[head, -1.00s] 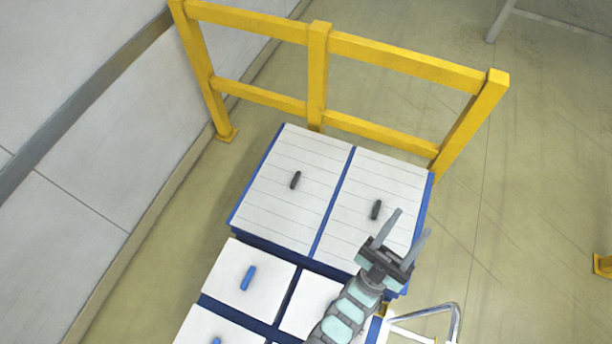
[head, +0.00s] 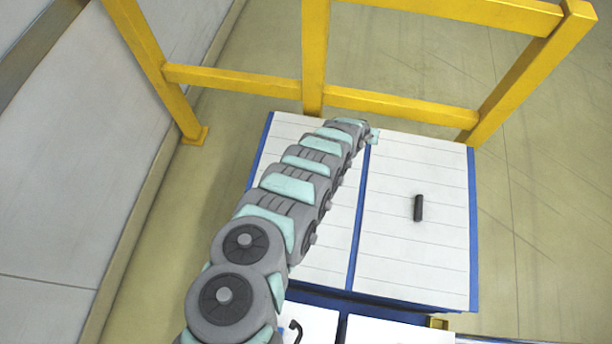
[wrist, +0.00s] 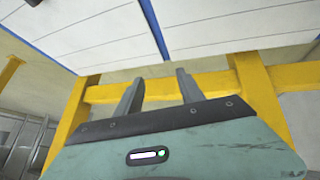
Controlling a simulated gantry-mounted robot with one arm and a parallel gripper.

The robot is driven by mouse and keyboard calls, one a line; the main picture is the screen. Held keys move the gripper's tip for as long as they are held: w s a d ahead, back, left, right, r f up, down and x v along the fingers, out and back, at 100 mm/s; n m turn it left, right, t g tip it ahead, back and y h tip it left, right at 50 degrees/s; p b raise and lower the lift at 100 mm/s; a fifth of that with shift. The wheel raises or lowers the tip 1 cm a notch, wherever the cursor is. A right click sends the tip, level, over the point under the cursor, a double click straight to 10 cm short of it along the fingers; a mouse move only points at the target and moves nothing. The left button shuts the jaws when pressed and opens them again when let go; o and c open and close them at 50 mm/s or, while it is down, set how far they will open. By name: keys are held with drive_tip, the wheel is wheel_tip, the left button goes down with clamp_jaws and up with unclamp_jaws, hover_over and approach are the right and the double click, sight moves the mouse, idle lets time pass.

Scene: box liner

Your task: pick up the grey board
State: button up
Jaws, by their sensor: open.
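I see no board that is clearly grey. Two pale, lined panels lie side by side in blue frames: the left panel (head: 285,132) and the right panel (head: 410,260). The right one has a dark handle (head: 418,208). My arm covers much of the left panel and hides its handle in the head view. My gripper (wrist: 160,78) is open and empty in the wrist view, its two fingers apart near the panels' edge. In the head view my arm's end reaches the panels' far side, and the fingers are hidden.
A yellow rail (head: 400,105) stands just behind the panels, close to my arm's end; it also shows behind my fingers in the wrist view (wrist: 225,84). More white lids (head: 385,330) lie at the front. Bare floor (head: 560,220) is on the right, and a wall is on the left.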

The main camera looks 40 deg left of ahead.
drive_tip(key=s+a+f+g+b, duration=0.2)
drive_tip(key=s+f, duration=0.1)
drive_tip(key=s, duration=0.4)
drive_tip(key=s+a+f+g+h+b, duration=0.1)
drive_tip(key=s+a+f+g+b, duration=0.1)
drive_tip(key=s, duration=0.5)
drive_tip(key=s+a+f+g+b, duration=0.2)
drive_tip(key=s+f+b, duration=0.1)
drive_tip(key=s+f, duration=0.2)
drive_tip(key=shift+s+a+f+n+g+b, duration=0.1)
drive_tip(key=shift+s+a+n+g+b, duration=0.1)
drive_tip(key=shift+s, duration=0.45)
drive_tip(key=shift+s+a+f+n+g+b, duration=0.1)
drive_tip(key=shift+s+n+g+b, duration=0.1)
drive_tip(key=shift+s, duration=0.45)
drive_tip(key=shift+f, duration=0.4)
drive_tip(key=f+b, duration=0.2)
drive_tip(key=f, duration=0.1)
drive_tip(key=f+b, duration=0.1)
drive_tip(key=f, duration=0.1)
drive_tip(key=shift+s+d+f, duration=0.15)
drive_tip(key=shift+d+f, duration=0.05)
drive_tip(key=shift+d, duration=0.05)
drive_tip(key=shift+r, duration=0.1)
drive_tip(key=shift+c, duration=0.3)
clamp_jaws()
